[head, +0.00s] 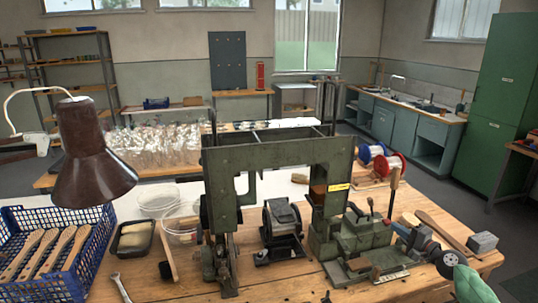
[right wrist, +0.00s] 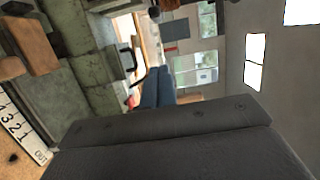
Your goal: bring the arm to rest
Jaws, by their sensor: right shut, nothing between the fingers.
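My right gripper (head: 403,232) is at the right side of the workbench (head: 300,288), beside the green tufting machine (head: 268,153). My green arm comes in from the lower right corner. In the right wrist view its blue fingers (right wrist: 157,88) are together, with nothing between them. It is close to the machine's low green block (head: 360,234); whether they touch I cannot tell. A numbered scale plate (right wrist: 22,130) and a wooden block (right wrist: 30,45) show at the left of the right wrist view. My left gripper is not in view.
A wooden brush back (head: 444,232) and a grey block (head: 482,242) lie right of the gripper. Red and blue wire spools (head: 388,166) stand behind. A brown lamp (head: 92,165), blue crate (head: 78,270) and clear bowls (head: 158,197) are at left. Open floor (head: 520,230) lies right.

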